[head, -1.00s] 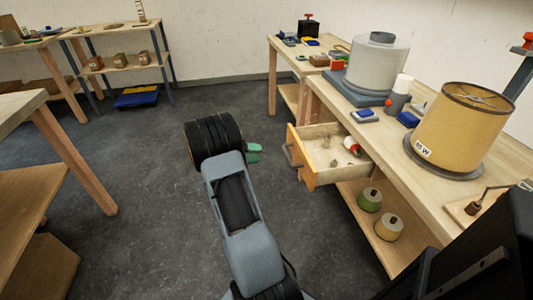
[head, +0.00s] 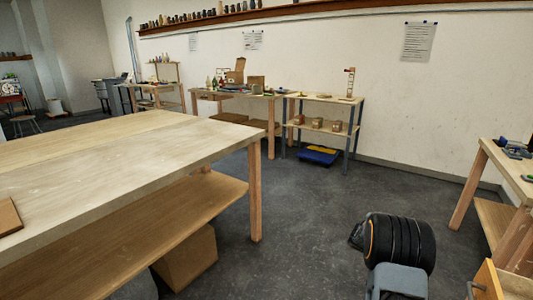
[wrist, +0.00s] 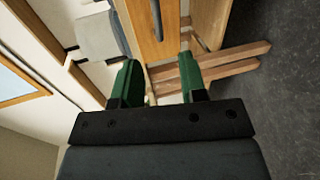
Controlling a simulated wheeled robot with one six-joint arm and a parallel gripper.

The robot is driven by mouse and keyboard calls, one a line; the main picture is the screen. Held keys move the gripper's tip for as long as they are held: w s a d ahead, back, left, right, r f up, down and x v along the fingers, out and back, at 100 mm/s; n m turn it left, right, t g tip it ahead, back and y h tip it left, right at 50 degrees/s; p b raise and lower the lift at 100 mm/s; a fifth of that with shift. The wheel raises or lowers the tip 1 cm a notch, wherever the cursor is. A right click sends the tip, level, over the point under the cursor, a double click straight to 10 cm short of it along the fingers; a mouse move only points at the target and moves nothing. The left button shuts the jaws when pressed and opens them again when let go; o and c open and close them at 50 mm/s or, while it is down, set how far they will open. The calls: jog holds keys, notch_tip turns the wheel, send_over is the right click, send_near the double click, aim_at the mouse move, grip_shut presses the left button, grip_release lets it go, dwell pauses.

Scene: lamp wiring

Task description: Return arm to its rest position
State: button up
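My arm shows in the head view at the lower right, with its black ribbed joint (head: 398,243) and grey link (head: 397,282) over the dark floor. The gripper itself is hidden in that view. In the wrist view, my gripper (wrist: 158,68) has two green fingers that stand well apart with nothing held between them. Behind the fingers are a wooden drawer front (wrist: 165,25) with a dark handle and pale wooden legs.
A large wooden table (head: 110,150) with a lower shelf fills the left. A bench (head: 512,165) and the wooden drawer (head: 490,284) stand at the right edge, close to my arm. A blue and yellow scale (head: 318,156) lies under the far shelf. The middle floor is clear.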

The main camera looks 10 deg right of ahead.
notch_tip(320, 180, down, 4)
jog(key=s+a+n+y, duration=0.2)
jog(key=s+a+r+n+t+y+p, duration=0.15)
jog(key=a+r+t+y+p, duration=0.25)
jog(key=a, duration=0.6)
jog(key=s+a+r+n+t+y+p, duration=0.2)
jog(key=a+r+t+p, duration=0.3)
jog(key=a+r+p, duration=0.3)
jog(key=s+a+r+n+t+y+p, duration=0.2)
jog(key=a+r+p, duration=0.7)
jog(key=a+r, duration=0.5)
notch_tip(320, 180, up, 7)
jog(key=t+y, duration=0.1)
jog(key=t, duration=0.1)
jog(key=shift+a+t+y, duration=0.25)
jog(key=shift+t+y, duration=0.05)
jog(key=shift+t, duration=0.1)
jog(key=shift+s+d, duration=0.1)
